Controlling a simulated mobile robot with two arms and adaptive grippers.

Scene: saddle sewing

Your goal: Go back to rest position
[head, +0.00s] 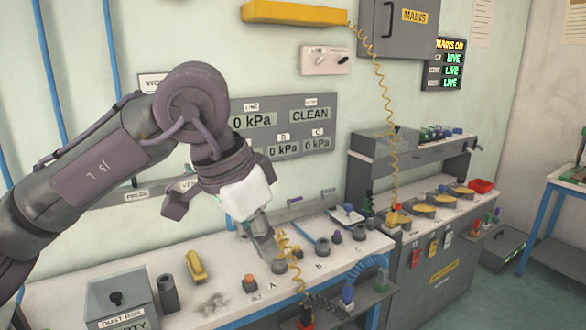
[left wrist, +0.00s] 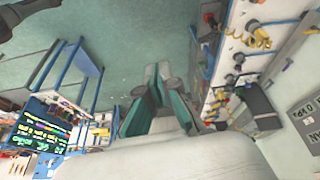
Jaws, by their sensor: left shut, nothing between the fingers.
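My left arm (head: 100,170) comes in from the left and reaches over the white workbench (head: 130,268). My left gripper (head: 270,255) points downward above the bench, near a yellow coiled cord (head: 294,262). Its fingers are together with nothing between them. In the left wrist view the gripper (left wrist: 155,80) shows its dark and teal fingers against the green floor. I cannot tell how far the fingertips are from the bench top. My right gripper is not in view.
A grey dust box (head: 122,305) and a yellow brush-like item (head: 196,267) stand on the bench at left. A gauge panel (head: 300,122) is on the wall. A grey cabinet (head: 435,285) stands at right. Another coiled cord (head: 384,100) hangs from above.

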